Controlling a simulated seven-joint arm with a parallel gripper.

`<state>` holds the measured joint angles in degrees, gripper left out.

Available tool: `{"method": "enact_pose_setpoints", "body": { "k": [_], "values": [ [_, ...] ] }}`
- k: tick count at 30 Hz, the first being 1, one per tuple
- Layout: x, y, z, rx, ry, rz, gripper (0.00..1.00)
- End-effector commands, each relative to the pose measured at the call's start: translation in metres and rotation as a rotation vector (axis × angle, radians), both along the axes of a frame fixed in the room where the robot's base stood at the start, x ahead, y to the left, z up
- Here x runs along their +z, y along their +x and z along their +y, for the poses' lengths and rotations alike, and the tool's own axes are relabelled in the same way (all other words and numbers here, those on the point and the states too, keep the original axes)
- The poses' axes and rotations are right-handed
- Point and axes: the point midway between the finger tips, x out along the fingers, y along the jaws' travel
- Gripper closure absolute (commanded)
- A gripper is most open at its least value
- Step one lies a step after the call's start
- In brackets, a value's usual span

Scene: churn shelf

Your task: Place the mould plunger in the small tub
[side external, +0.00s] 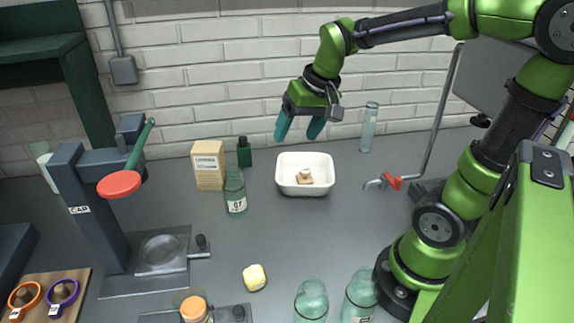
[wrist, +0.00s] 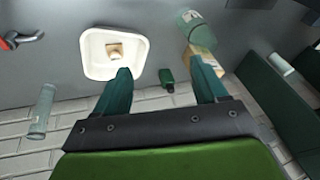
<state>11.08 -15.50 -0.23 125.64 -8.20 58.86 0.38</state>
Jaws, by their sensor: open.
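The small tub (side external: 287,188) is white and stands on the grey worktop near the brick wall; it also shows in the wrist view (wrist: 96,66). A small pale wooden piece with a knob, seemingly the mould plunger (side external: 304,177), rests inside on the tub floor, and it shows in the wrist view (wrist: 114,53). My gripper (side external: 299,132) is above the tub, towards its wall side, with teal fingers apart and nothing between them. In the wrist view, the fingers (wrist: 160,66) point towards the tub and the bottles.
A green bottle (side external: 235,192), a carton (side external: 208,165) and a small dark bottle (side external: 244,151) stand left of the tub. A clear bottle (side external: 369,128) and a red-handled tap (side external: 391,181) are right. A press (side external: 95,210) stands left; a yellow lump (side external: 254,277) lies in front.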

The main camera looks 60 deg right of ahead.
Motion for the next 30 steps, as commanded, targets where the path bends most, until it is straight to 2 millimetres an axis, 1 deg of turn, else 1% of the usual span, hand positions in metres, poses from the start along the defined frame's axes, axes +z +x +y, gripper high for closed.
{"method": "enact_pose_setpoints", "body": {
  "k": [1, 3, 6, 9, 12, 15, 30],
  "values": [
    [0.010, -0.015, 0.018, 0.042, 0.004, -0.062, 0.28],
    [0.016, -0.032, 0.037, 0.086, 0.012, -0.129, 0.28],
    [0.020, -0.052, 0.056, 0.136, 0.027, -0.208, 0.28],
    [0.021, -0.066, 0.068, 0.169, 0.038, -0.259, 0.28],
    [0.021, -0.073, 0.073, 0.186, 0.044, -0.285, 0.28],
    [0.020, -0.075, 0.075, 0.191, 0.047, -0.291, 0.28],
    [0.021, -0.074, 0.074, 0.188, 0.047, -0.289, 0.28]
  ]
}}
